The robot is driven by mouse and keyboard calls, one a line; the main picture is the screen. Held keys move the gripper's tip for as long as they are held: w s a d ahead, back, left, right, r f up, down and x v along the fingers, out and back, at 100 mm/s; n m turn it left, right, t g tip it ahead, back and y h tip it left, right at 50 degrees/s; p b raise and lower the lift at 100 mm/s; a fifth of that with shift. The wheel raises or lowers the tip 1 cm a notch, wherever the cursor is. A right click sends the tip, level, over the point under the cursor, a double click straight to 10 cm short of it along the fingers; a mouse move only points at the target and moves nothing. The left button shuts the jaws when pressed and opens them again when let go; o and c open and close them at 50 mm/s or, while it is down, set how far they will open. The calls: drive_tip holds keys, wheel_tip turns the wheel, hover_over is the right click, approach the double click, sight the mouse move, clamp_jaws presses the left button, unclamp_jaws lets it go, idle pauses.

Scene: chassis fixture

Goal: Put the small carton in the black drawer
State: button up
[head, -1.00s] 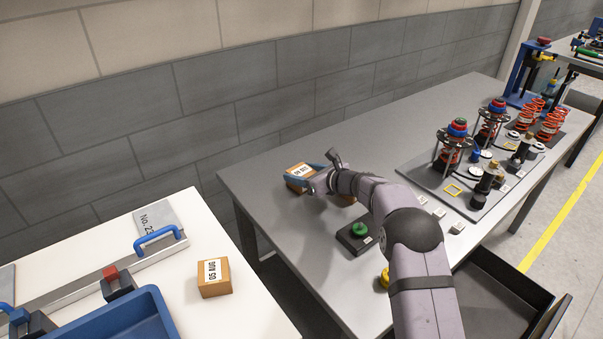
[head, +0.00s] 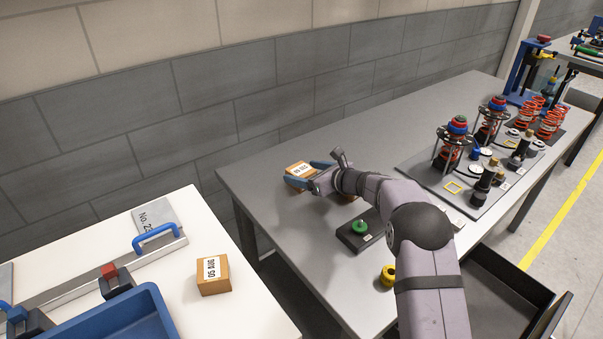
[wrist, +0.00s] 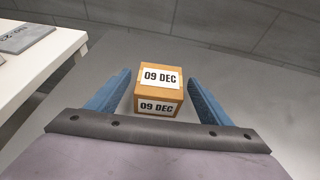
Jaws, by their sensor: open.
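A small carton (head: 299,171) with a white label stands on the grey table near its back left; in the wrist view this carton (wrist: 158,88) reads "09 DEC". My gripper (head: 305,176) is open, with its blue fingers on either side of the carton; in the wrist view (wrist: 158,95) gaps show between the fingers and the carton. Another brown carton (head: 214,275) with a white label stands on the white table. Part of a further brown thing shows behind my wrist, mostly hidden. The black drawer (head: 497,299) is pulled out below the grey table's front, and its visible floor looks empty.
A green button on a dark base (head: 360,229) and a yellow part (head: 388,275) sit on the grey table (head: 265,200) near my arm. A board with springs and fittings (head: 452,187) lies farther right. A blue tray (head: 125,318) stands on the white table (head: 250,315).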

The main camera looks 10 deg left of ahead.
sight(304, 173)
drive_tip(key=shift+o, duration=0.6)
drive_tip(key=shift+b+v, duration=1)
drive_tip(key=shift+v, duration=1.75)
drive_tip(key=shift+a+r, duration=0.15)
drive_tip(key=shift+a, duration=0.1)
drive_tip(key=shift+s+a+r+p, duration=0.1)
drive_tip(key=shift+a+r+p, duration=0.1)
drive_tip(key=shift+r+p, duration=0.3)
drive_tip(key=shift+s+a+r+p, duration=0.1)
drive_tip(key=shift+a+r+p, duration=0.15)
drive_tip(key=shift+p, duration=0.35)
drive_tip(key=a+r+n+g+p, duration=0.1)
drive_tip(key=a+r+n+p, duration=0.15)
drive_tip(key=p, duration=0.35)
drive_tip(key=d+h, duration=0.1)
drive_tip(key=d+f+m+g+h, duration=0.1)
drive_tip(key=d+f+m+h, duration=0.1)
drive_tip(key=shift+w+d+m+g+p, duration=0.15)
drive_tip(key=shift+w+m+g+p, duration=0.1)
drive_tip(key=shift+w+g+p, duration=0.15)
drive_tip(key=shift+p+x, duration=0.3)
drive_tip(key=shift+x, duration=0.7)
